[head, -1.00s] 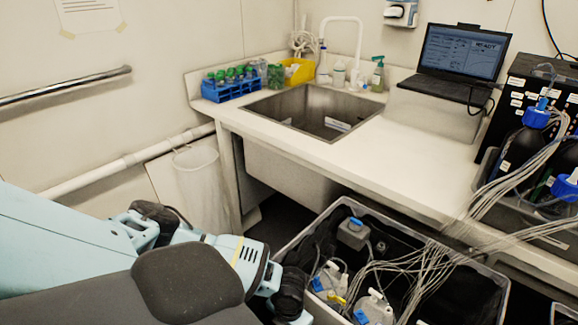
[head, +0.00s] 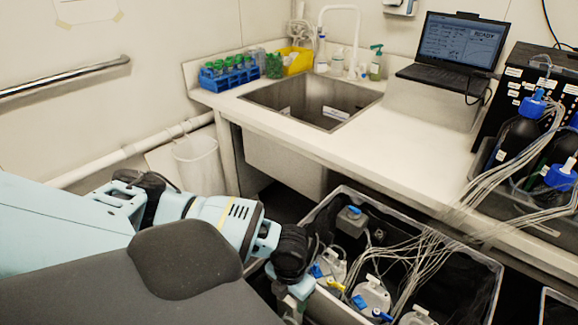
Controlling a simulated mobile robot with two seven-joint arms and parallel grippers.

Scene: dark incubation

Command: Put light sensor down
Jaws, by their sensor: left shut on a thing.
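My left gripper (head: 294,302) hangs below the dark wrist joint at the bottom middle, beside the near left edge of the grey tub (head: 322,309). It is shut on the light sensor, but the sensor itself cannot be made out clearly. The gripper's tips are small and partly cut off by the bottom of the picture. My right gripper is not in view.
The tub holds white-capped bottles (head: 371,296), a small grey box (head: 352,221) and many thin tubes. Above stand a sink (head: 312,103), a blue tube rack (head: 229,77) and a laptop (head: 462,50). The counter (head: 415,140) has bare room right of the sink.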

